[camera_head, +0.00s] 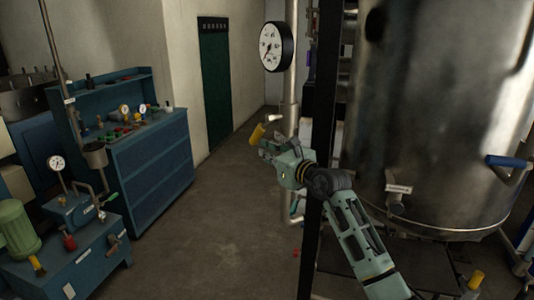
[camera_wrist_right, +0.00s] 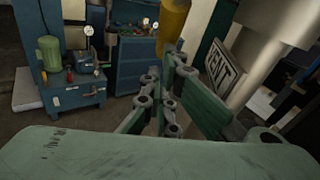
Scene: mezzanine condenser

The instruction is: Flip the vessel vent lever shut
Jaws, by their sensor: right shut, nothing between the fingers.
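The vent lever shows as a yellow handle (camera_head: 257,133) beside the vertical pipe, just past my right gripper (camera_head: 268,146). In the right wrist view the yellow handle (camera_wrist_right: 173,22) hangs from the top edge, above the fingers (camera_wrist_right: 172,62). A white plate (camera_wrist_right: 222,66) that appears to read "VENT" is to its right. The right gripper is shut and empty. It is close to the handle; I cannot tell whether they touch. The lever's pivot is hidden. My left gripper is not in view.
A steel vessel (camera_head: 430,100) fills the right, with a blue-handled lever (camera_head: 508,162) on it. A dark post (camera_head: 322,120) stands by my right arm. A round gauge (camera_head: 277,46) hangs on the pipe (camera_head: 291,90). A blue cabinet (camera_head: 158,155) stands left; the floor between is open.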

